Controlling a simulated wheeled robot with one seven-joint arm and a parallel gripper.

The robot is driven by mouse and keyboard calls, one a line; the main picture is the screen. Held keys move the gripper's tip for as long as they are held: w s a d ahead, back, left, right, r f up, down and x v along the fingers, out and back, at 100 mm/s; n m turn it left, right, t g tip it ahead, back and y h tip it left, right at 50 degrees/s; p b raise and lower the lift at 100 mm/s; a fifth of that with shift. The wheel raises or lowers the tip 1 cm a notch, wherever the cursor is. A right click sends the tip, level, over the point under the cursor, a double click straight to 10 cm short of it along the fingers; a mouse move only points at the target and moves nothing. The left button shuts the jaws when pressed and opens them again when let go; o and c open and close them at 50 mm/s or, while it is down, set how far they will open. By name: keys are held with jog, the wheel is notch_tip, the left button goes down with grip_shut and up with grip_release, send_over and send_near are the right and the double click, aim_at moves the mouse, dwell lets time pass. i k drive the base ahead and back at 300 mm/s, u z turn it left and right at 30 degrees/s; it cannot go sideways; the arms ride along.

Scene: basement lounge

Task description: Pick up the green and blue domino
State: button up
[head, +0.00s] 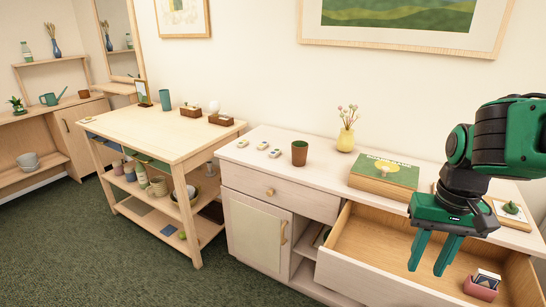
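Three small pale dominoes lie near the left end of the white cabinet's top, in the head view: one at the left (243,144), one in the middle (262,146) and one at the right (275,153). Their marks are too small for me to tell which is green and blue.
A brown cup (299,153) stands just right of the dominoes. A yellow vase (346,139) and a green-topped box (384,176) are further right. The drawer holds a pink holder (480,289). A wooden shelf table (160,132) stands to the left. Open carpet lies in front.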

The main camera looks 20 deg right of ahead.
aim_at(275, 152)
jog(key=u, duration=1.6)
jog(key=i, duration=4.35)
jog(key=z, duration=0.05)
